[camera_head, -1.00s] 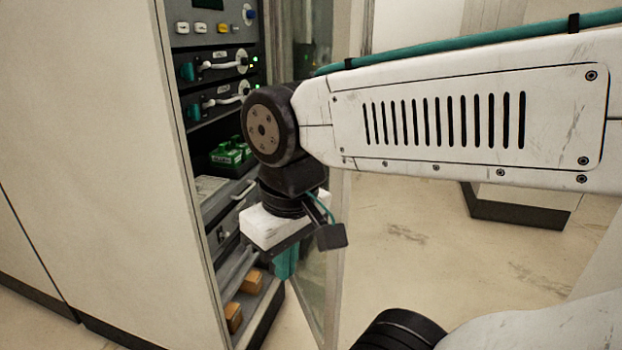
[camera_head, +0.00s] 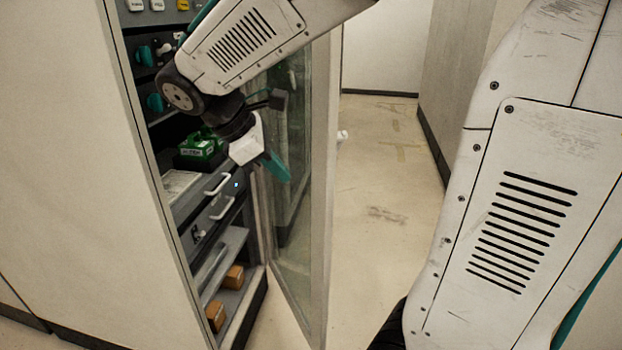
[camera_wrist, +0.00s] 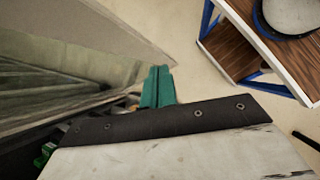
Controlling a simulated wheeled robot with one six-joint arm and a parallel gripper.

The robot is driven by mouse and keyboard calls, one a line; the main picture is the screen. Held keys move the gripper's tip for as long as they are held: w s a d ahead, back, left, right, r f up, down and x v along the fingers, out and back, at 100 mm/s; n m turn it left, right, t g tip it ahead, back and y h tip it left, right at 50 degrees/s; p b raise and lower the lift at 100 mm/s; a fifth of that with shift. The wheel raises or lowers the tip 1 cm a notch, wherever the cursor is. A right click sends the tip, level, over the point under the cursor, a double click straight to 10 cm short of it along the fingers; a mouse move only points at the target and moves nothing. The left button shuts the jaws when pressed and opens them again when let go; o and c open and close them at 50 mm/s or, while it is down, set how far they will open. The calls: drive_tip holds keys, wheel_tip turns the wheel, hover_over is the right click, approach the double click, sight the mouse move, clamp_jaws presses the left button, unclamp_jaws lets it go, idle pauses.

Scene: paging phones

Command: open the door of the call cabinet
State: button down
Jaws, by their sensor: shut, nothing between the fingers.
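The call cabinet (camera_head: 140,230) stands at the left in the head view with its front opening showing. Its glass door (camera_head: 318,200), in a pale frame, stands swung out to the right of the opening. My gripper (camera_head: 276,168) is shut and empty, its teal fingers at the inner side of the door glass. In the wrist view the shut teal fingers (camera_wrist: 158,86) are beside the door panel (camera_wrist: 60,75). I cannot tell whether the fingers touch the glass.
Inside the cabinet are a green device (camera_head: 200,146), drawers with white handles (camera_head: 219,185) and orange-brown blocks (camera_head: 233,277) low down. The floor (camera_head: 385,190) right of the door is clear. A wooden-shelved cart with a blue frame (camera_wrist: 245,50) shows in the wrist view.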

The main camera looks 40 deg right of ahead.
drive_tip(key=w+n+h, duration=0.2)
drive_tip(key=w+n, duration=0.2)
drive_tip(key=w, duration=0.2)
approach(321, 186)
drive_tip(key=x, duration=0.5)
drive_tip(key=shift+a+f, duration=0.3)
drive_tip(key=shift+f, duration=0.1)
drive_tip(key=shift+s+d, duration=0.1)
drive_tip(key=shift+d, duration=0.45)
